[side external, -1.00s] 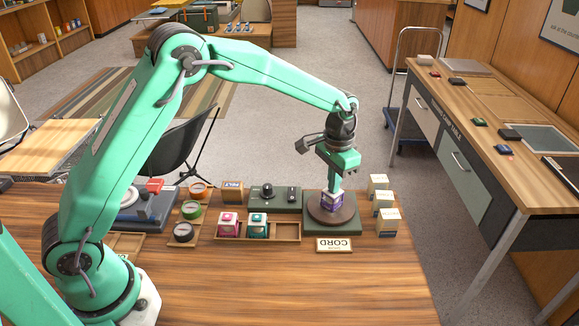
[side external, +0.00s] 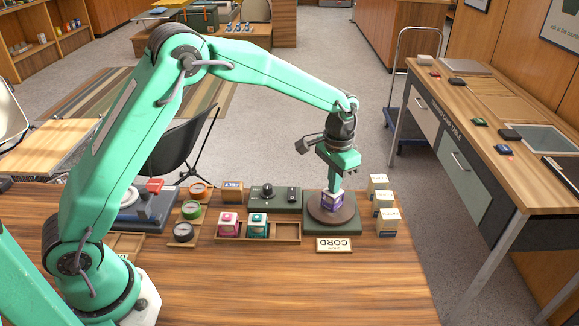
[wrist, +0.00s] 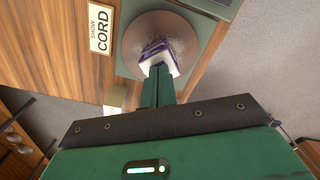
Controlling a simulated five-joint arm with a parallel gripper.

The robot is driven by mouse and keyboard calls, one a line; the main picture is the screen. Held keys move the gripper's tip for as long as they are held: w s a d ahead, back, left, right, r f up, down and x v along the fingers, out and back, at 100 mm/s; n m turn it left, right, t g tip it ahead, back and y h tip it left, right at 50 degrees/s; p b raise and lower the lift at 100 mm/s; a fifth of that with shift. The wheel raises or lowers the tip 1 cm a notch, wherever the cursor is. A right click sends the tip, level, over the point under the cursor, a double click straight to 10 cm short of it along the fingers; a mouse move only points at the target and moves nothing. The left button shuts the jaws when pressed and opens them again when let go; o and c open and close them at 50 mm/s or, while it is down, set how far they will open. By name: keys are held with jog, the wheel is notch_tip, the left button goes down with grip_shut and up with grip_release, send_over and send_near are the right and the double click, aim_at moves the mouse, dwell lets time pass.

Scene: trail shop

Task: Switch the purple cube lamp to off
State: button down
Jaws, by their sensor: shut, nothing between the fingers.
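The purple cube lamp (side external: 331,202) stands on a round brown disc (side external: 346,214) set on a dark green base at the right end of the table. It has purple and white faces. My gripper (side external: 334,186) points down with its fingers shut and empty, right at the top of the cube. The wrist view shows the cube (wrist: 157,55) just past the tips of the shut fingers (wrist: 158,70). I cannot tell whether the tips touch it. The switch is hidden by the fingers, and I cannot tell whether the lamp is lit.
A wooden tray (side external: 286,238) holds a pink cube (side external: 228,224) and a teal cube (side external: 257,225) to the left. A CORD sign (side external: 334,245) stands in front of the disc. Small boxes (side external: 386,221) stand to the right. The table front is clear.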

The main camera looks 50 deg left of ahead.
jog(key=shift+s+f, duration=0.1)
jog(key=shift+f, duration=0.2)
jog(key=shift+r, duration=1.25)
jog(key=shift+r, duration=0.1)
jog(key=shift+r, duration=2.45)
